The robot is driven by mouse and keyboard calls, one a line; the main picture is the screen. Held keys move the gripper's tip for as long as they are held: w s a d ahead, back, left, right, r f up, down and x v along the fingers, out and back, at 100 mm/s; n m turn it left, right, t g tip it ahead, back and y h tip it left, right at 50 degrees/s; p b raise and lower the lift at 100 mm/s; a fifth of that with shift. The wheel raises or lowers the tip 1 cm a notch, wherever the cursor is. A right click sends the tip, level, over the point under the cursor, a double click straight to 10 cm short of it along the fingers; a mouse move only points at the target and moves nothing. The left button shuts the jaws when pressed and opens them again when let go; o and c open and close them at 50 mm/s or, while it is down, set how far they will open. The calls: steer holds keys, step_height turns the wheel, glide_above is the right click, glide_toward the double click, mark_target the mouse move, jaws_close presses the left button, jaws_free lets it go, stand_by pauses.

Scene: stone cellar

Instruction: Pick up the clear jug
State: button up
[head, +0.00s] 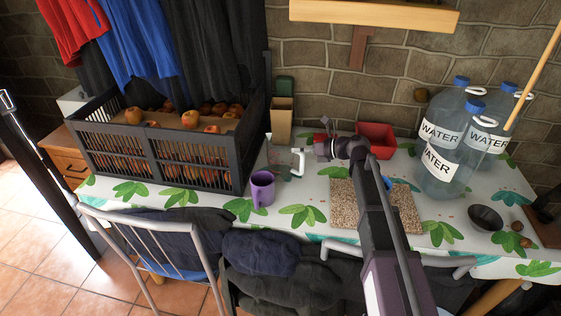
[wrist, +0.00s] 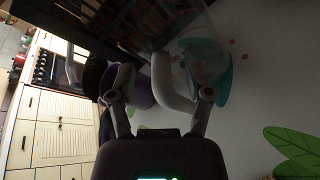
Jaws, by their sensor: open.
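The clear jug (head: 282,157) stands on the table right of the black crate, its white handle facing right toward my gripper. In the wrist view the jug (wrist: 205,30) is faint and see-through, and its white handle (wrist: 168,82) shows between my fingers. My gripper (head: 322,147) is open just right of the handle. In the wrist view my gripper (wrist: 160,88) has its two fingers spread, one each side of the handle. I cannot tell whether either finger touches it.
A purple mug (head: 262,188) stands in front of the jug. The black crate (head: 160,174) of fruit is left. A red container (head: 376,139) is behind my arm, a speckled board (head: 342,199) below it. Large water bottles (head: 447,165) stand right. Chairs (head: 150,243) line the front.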

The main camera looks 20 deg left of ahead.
steer(key=shift+a, duration=0.1)
stand_by(0.5)
jaws_close()
